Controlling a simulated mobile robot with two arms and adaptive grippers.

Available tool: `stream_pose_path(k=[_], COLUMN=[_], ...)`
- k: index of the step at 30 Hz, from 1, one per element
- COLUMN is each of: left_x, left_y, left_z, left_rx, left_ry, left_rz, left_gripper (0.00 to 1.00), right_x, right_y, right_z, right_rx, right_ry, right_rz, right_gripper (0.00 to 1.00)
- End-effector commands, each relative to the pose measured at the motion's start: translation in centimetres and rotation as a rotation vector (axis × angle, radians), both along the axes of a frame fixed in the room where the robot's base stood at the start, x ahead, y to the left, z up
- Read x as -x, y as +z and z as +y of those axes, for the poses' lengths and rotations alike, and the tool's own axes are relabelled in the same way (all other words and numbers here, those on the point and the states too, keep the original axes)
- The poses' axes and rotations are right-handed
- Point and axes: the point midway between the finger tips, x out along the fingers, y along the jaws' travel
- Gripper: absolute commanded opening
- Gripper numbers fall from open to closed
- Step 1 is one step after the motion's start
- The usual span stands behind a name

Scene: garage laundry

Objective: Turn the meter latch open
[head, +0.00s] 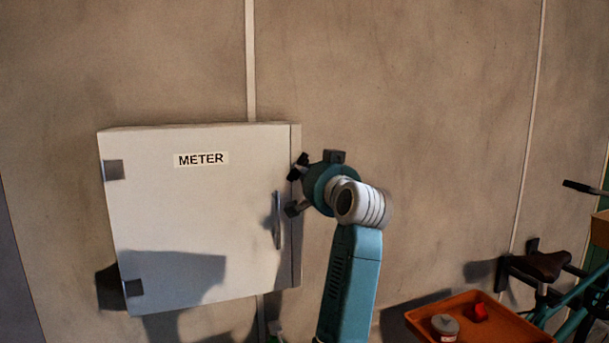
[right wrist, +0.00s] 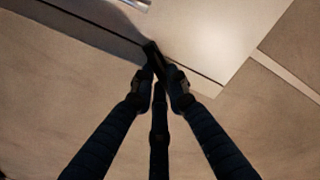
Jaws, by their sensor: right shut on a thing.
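The meter box (head: 190,220) is a pale cabinet on the wall, labelled METER, with its door shut. It also shows in the right wrist view (right wrist: 215,45). My right gripper (head: 295,188) is at the box's right edge, above the silver door handle (head: 277,220). In the right wrist view my right gripper (right wrist: 160,82) has its dark fingers drawn together around a small dark piece at the box edge, which looks like the meter latch (right wrist: 151,52). The fingers partly hide the latch, and its exact angle is hard to tell. My left gripper is out of view.
An orange tray (head: 475,309) with a grey-lidded tin (head: 445,326) and a small red thing (head: 481,312) is at the lower right. A bicycle (head: 575,290) stands behind it.

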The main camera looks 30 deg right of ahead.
Motion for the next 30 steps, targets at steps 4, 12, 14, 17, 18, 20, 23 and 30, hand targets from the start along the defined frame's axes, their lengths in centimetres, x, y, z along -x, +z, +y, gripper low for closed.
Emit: stream_pose_path(k=[4,12,14,17,18,20,23,30], left_x=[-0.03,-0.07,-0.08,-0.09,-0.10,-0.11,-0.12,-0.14], left_y=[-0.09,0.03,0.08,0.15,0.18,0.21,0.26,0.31], left_z=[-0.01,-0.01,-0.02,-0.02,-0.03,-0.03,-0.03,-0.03], left_rx=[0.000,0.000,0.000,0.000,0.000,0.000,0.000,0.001], left_ry=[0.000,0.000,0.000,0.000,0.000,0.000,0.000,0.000], left_rz=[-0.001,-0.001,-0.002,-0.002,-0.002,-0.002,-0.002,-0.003], left_gripper=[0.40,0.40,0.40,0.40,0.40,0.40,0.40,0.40], right_x=[0.07,0.10,0.10,0.11,0.11,0.11,0.12,0.12], right_y=[0.34,0.55,0.59,0.67,0.69,0.68,0.70,0.76], right_z=[-0.15,-0.19,-0.19,-0.18,-0.17,-0.14,-0.19,-0.15], right_rx=[0.142,0.369,0.411,0.472,0.494,0.522,0.561,0.608], right_ry=[-0.003,-0.004,-0.005,-0.005,-0.004,-0.004,-0.006,-0.006], right_rz=[0.028,0.080,0.090,0.104,0.109,0.116,0.125,0.135], right_gripper=[0.00,0.00,0.00,0.00,0.00,0.00,0.00,0.00])
